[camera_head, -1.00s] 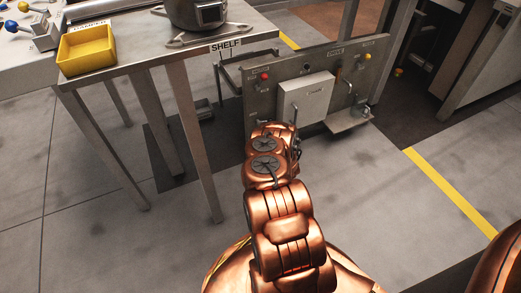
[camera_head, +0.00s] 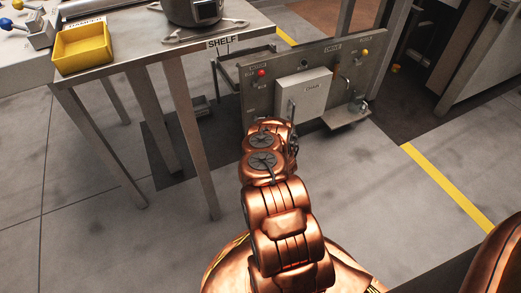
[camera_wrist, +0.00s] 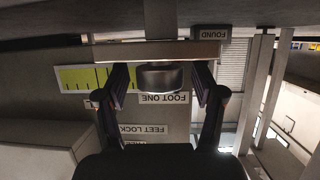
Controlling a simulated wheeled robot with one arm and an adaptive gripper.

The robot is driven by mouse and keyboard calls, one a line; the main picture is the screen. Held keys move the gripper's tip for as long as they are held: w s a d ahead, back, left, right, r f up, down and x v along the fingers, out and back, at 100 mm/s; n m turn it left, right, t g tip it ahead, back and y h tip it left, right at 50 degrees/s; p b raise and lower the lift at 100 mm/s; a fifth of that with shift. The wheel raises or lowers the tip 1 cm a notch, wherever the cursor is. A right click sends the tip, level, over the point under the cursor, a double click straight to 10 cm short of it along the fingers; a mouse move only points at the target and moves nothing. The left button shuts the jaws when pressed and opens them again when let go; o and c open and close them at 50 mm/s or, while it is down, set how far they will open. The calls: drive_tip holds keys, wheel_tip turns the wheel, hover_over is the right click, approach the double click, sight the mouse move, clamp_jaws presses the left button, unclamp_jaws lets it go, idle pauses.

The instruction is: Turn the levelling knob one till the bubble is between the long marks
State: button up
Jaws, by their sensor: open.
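In the wrist view, a dark round knob (camera_wrist: 160,77) stands under a pale metal bar, beside an upside-down label reading FOOT ONE (camera_wrist: 165,98). My gripper (camera_wrist: 160,88) is open, with one finger on each side of the knob and gaps between. A yellow-green level vial (camera_wrist: 95,78) with dark upright marks shows left of the knob. Its right end is partly behind a finger, and I cannot make out the bubble. In the head view my arm hides the knob and the vial.
Upside-down labels reading FEET LOCK (camera_wrist: 140,130) and FOUND (camera_wrist: 212,33) are near. In the head view, the grey panel (camera_head: 350,70) carries a box (camera_head: 304,94) beyond my arm. A shelf table (camera_head: 150,55) with a yellow bin (camera_head: 83,48) stands left.

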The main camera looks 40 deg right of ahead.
drive_tip(key=v, duration=1.2)
idle(0.9)
